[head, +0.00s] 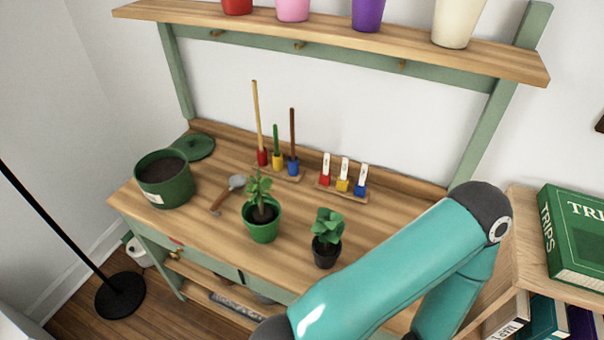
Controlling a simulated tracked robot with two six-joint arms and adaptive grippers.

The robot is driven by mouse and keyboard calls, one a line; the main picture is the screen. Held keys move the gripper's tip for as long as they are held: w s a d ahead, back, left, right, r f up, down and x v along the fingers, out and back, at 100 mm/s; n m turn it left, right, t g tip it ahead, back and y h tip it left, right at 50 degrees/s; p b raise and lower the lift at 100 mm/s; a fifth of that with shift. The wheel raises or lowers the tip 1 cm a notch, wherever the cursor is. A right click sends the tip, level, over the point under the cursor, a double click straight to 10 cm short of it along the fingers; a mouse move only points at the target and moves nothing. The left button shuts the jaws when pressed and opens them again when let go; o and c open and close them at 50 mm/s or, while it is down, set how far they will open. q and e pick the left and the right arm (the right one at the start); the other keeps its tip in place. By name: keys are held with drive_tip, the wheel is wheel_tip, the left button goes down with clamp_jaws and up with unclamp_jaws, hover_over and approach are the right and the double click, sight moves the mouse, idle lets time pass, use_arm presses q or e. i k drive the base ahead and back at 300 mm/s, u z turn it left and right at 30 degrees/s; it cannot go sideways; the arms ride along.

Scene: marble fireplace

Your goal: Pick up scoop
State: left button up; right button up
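The scoop (222,200) lies on the wooden tabletop of the green potting bench (170,222). It has a brown wooden handle pointing toward the front left and a grey metal head pointing toward the back. It lies between the dark green soil pot and the bright green plant pot, and nothing holds it. A teal arm of mine crosses the lower right of the head view, but its gripper does not show. My other gripper is also out of view.
A soil-filled pot (166,182) stands left of the scoop, with a green lid (194,148) behind. Potted plants (262,224) (325,246) stand to its right. Racks of coloured tools (280,174) (341,192) line the back. An upper shelf (340,38) holds several pots.

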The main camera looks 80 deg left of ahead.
sight(237, 181)
drive_tip(key=z, duration=0.4)
drive_tip(key=k, duration=1.6)
drive_tip(key=u, duration=0.5)
drive_tip(key=i, duration=0.25)
drive_tip(key=u, duration=0.95)
drive_tip(key=k, duration=0.45)
drive_tip(key=u, duration=0.05)
drive_tip(key=i, duration=0.45)
drive_tip(key=z, duration=0.1)
